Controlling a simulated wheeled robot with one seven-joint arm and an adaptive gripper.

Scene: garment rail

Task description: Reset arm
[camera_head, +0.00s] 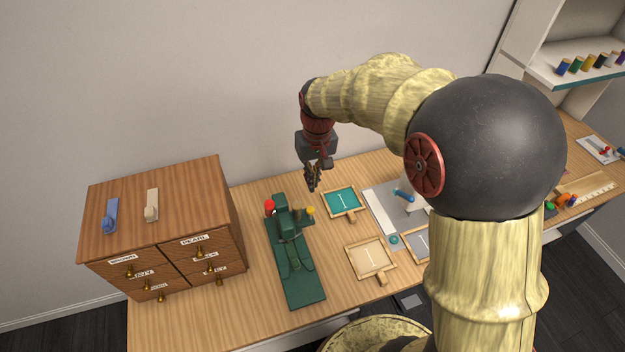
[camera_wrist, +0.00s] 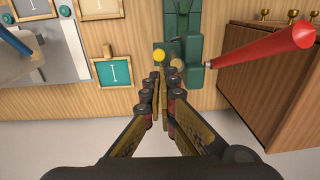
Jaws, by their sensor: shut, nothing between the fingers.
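My gripper (camera_head: 313,178) hangs from my arm above the back part of the table, near the wall. In the wrist view my gripper (camera_wrist: 163,78) has its fingers together with nothing between them. The fingertips point down toward the green machine (camera_head: 289,250), which has a red knob and a yellow knob on its near-wall end. In the wrist view the green machine (camera_wrist: 182,35) lies just beyond the fingertips, and a red pointed handle (camera_wrist: 265,45) rises at the right. My gripper appears apart from the machine.
A wooden drawer cabinet (camera_head: 160,190) with labelled drawers stands at the left, with a blue and a cream item on top. Framed pads, one teal (camera_head: 342,201) and one cream (camera_head: 370,258), lie right of the machine. A shelf with spools (camera_head: 590,65) is at the far right.

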